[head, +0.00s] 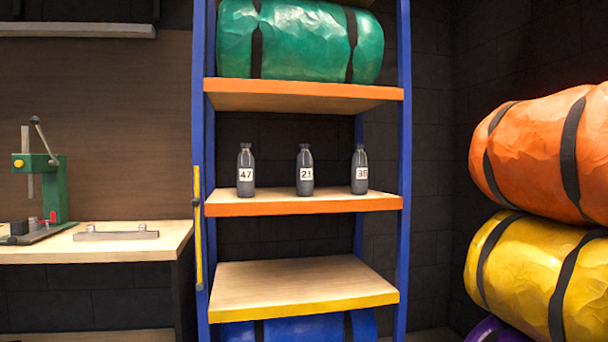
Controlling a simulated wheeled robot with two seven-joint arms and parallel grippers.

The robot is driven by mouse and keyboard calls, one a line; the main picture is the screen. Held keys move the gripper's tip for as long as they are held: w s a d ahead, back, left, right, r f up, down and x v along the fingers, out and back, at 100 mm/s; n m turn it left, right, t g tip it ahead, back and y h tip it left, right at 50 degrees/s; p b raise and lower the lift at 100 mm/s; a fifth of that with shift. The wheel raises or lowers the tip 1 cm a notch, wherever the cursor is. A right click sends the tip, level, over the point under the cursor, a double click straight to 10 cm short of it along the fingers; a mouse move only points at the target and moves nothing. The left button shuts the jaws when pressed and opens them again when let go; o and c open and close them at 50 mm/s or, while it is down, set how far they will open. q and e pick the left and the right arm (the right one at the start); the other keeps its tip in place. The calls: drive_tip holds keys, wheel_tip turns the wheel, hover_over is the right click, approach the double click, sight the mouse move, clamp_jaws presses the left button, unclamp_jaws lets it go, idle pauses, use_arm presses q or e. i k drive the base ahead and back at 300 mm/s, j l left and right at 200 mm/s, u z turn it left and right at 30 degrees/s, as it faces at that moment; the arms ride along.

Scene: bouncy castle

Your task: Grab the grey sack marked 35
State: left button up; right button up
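Three small grey sacks, bottle-shaped with narrow necks, stand upright in a row on the middle shelf of a rack in the head view. The right one (360,171) has a white label that seems to read 35, though its last digit is hard to make out. The middle sack (305,171) is marked 21. The left sack (246,171) is marked 47. There are clear gaps between them. Neither of my grippers shows in the head view.
The rack has blue posts (403,150) and an orange-edged shelf (270,208). A green roll (300,42) lies above; an empty shelf (300,285) is below. Orange (540,150) and yellow (530,270) rolls are stacked right. A workbench (100,245) with a green press (52,190) stands left.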

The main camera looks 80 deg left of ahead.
sight(359, 185)
drive_tip(key=u, duration=2.3)
drive_tip(key=i+l+z, duration=0.15)
drive_tip(key=i+l, duration=0.15)
drive_tip(key=i, duration=0.15)
drive_tip(key=i+l+z, duration=0.15)
drive_tip(key=i, duration=0.3)
drive_tip(key=l, duration=0.1)
